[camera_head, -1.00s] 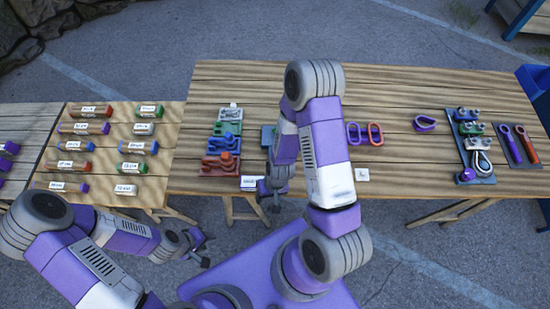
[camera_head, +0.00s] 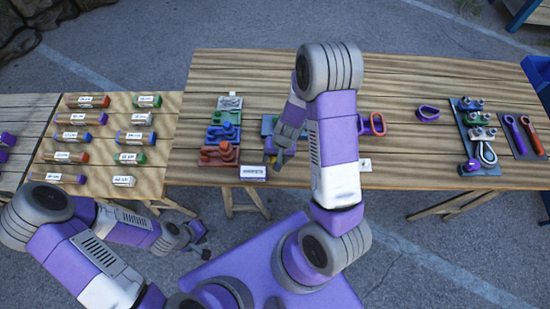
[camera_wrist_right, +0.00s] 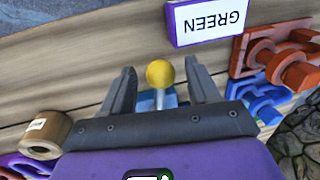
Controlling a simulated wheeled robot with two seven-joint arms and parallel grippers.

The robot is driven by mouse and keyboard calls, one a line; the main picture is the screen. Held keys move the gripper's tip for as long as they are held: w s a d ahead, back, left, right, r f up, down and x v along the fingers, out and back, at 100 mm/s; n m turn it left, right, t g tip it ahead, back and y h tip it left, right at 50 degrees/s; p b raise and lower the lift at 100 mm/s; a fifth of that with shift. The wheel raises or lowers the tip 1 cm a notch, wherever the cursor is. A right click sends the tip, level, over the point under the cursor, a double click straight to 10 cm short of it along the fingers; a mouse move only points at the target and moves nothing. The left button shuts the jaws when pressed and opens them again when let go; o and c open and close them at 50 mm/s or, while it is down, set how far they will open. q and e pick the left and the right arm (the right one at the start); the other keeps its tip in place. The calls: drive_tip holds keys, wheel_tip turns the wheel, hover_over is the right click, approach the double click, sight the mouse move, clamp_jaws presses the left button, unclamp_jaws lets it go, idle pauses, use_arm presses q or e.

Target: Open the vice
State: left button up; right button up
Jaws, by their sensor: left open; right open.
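The vice shows only in part. In the right wrist view I see a yellow ball knob (camera_wrist_right: 160,73) on a grey rod, with a light blue part (camera_wrist_right: 148,104) behind it. In the head view a teal part (camera_head: 267,125) shows beside my right arm, which hides most of it. My right gripper (camera_head: 278,161) is open over the table's front edge. In the right wrist view its two fingers (camera_wrist_right: 162,88) stand on either side of the knob, with gaps on both sides. My left gripper (camera_head: 200,243) is open and empty, low in front of the tables.
A card reading GREEN (camera_wrist_right: 210,19) stands close to the right gripper. Red, blue and green clamp-like parts (camera_head: 220,153) lie left of it. A brown roll (camera_wrist_right: 45,134) is near in the wrist view. Labelled cylinders (camera_head: 132,158) lie on the left board.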

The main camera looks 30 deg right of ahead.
drive_tip(key=shift+f, duration=0.15)
drive_tip(key=shift+c, duration=0.3)
clamp_jaws()
